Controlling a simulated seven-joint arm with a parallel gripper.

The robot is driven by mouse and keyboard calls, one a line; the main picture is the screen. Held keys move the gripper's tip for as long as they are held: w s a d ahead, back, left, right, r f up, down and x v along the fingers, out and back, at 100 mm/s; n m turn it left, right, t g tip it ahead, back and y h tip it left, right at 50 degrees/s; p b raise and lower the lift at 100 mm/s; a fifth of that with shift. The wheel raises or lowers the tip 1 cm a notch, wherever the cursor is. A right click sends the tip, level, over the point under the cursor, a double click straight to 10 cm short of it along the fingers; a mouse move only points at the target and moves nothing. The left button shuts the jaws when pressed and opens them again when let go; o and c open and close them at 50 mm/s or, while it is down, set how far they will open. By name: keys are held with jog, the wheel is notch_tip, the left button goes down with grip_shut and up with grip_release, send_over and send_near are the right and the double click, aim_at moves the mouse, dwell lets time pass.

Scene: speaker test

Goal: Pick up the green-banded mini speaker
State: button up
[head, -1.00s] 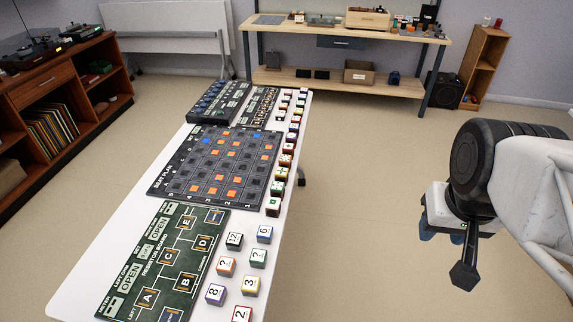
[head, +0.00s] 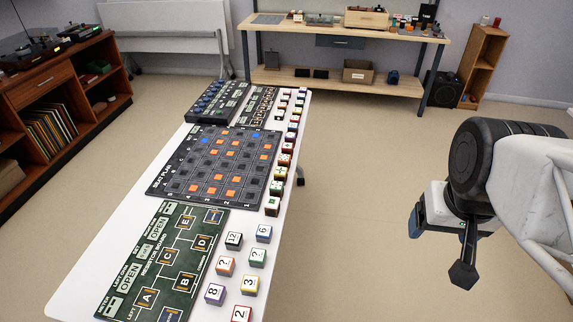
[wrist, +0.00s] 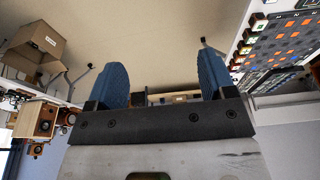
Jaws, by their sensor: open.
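My gripper (head: 414,221) is in the head view at the right, beside the white table and above the floor. In the wrist view its two blue fingers (wrist: 163,76) are wide apart with nothing between them. I cannot make out a green-banded mini speaker in either view. Small wooden boxes with dark round faces (wrist: 36,119), which look like speakers, show at the left edge of the wrist view. No green band can be seen on them.
The white table (head: 98,260) bears a green resistor board (head: 168,283), a dark beat grid (head: 165,180) and several numbered blocks (head: 216,294). A workbench (head: 290,27) with small items stands at the back. A dark wooden cabinet (head: 35,92) is at left. Open floor (head: 350,180) lies between.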

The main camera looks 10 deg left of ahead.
jog(key=m+g+y, duration=0.4)
jog(key=m+y, duration=0.8)
jog(key=m, duration=0.1)
send_over(281, 186)
jog(key=s+d, duration=0.7)
jog(key=d, duration=0.3)
notch_tip(281, 186, down, 20)
jog(key=w+a+f+m, duration=0.1)
jog(key=w+f, duration=0.1)
jog(key=f, duration=0.2)
jog(key=w+a+f+m+t+y, duration=0.1)
jog(key=w+a+f+m, duration=0.1)
jog(key=f, duration=0.2)
jog(key=w+a+f+m, duration=0.1)
jog(key=w+f+m, duration=0.1)
jog(key=w+f, duration=0.1)
jog(key=shift+a+f+t+y, duration=0.2)
jog(key=shift+f+t+y, duration=0.2)
jog(key=shift+f, duration=0.1)
jog(key=shift+a, duration=0.1)
jog(key=shift+x, duration=1.2)
jog(key=shift+s, duration=0.1)
jog(key=shift+x, duration=2.6)
